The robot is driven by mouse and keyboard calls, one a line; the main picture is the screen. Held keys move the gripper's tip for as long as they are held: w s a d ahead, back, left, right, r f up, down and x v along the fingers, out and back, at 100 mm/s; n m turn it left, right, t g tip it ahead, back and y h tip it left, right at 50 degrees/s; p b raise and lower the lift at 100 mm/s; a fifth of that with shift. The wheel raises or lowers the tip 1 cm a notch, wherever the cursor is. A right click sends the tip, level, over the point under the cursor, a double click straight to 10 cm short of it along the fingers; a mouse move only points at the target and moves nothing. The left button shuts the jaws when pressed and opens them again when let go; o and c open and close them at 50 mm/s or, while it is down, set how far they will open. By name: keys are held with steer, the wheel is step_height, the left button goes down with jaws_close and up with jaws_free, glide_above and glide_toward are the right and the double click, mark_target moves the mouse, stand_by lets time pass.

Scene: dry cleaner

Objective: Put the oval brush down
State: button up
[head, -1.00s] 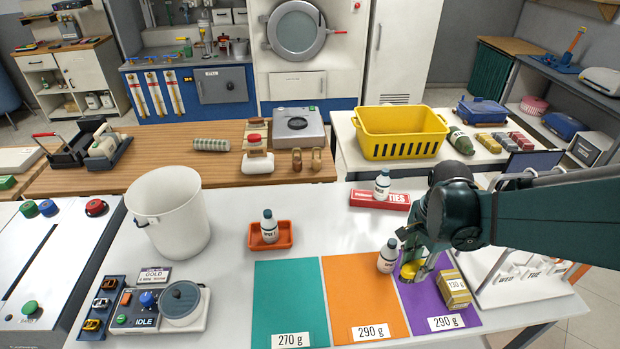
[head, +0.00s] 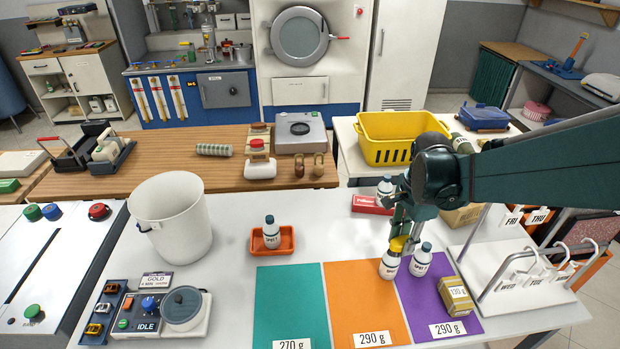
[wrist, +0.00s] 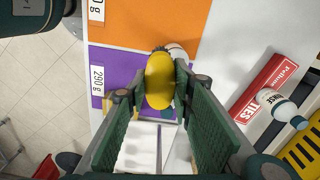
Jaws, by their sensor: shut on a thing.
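The oval brush, yellow with dark bristles, is between my fingers and shows in the wrist view (wrist: 160,82). In the head view the brush (head: 397,244) is just above or in front of a white bottle's top (head: 389,266); I cannot tell whether they touch. My gripper (head: 400,228) is shut on the brush and points down over the border of the orange mat (head: 350,295) and the purple mat (head: 428,298). It also shows in the wrist view (wrist: 162,92).
A second white bottle (head: 420,262) stands on the purple mat beside the brush. A tan 130 g box (head: 455,296) is at the mat's right. The teal mat (head: 288,300) is bare. A white rack (head: 520,262) stands right; a red TIES box (head: 368,204) lies behind.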

steer(key=w+a+f+m+p, duration=0.1)
steer(key=w+a, duration=0.6)
steer(key=w, duration=0.3)
steer(key=w+a+p, duration=0.1)
steer(key=w+a, duration=0.5)
steer(key=w, duration=0.5)
steer(key=w+a+f+m, duration=0.1)
steer(key=w+a, duration=0.6)
steer(key=w, duration=0.3)
steer(key=shift+w+a+f, duration=0.1)
steer(key=shift+w+f, duration=0.05)
steer(key=shift+f, duration=1.05)
steer(key=shift+w+f, duration=0.15)
steer(key=shift+f, duration=1)
steer(key=shift+f, duration=0.1)
steer(key=shift+f, duration=3.05)
steer(key=shift+f+b, duration=0.3)
steer(key=shift+f, duration=1.55)
steer(key=shift+f, duration=0.2)
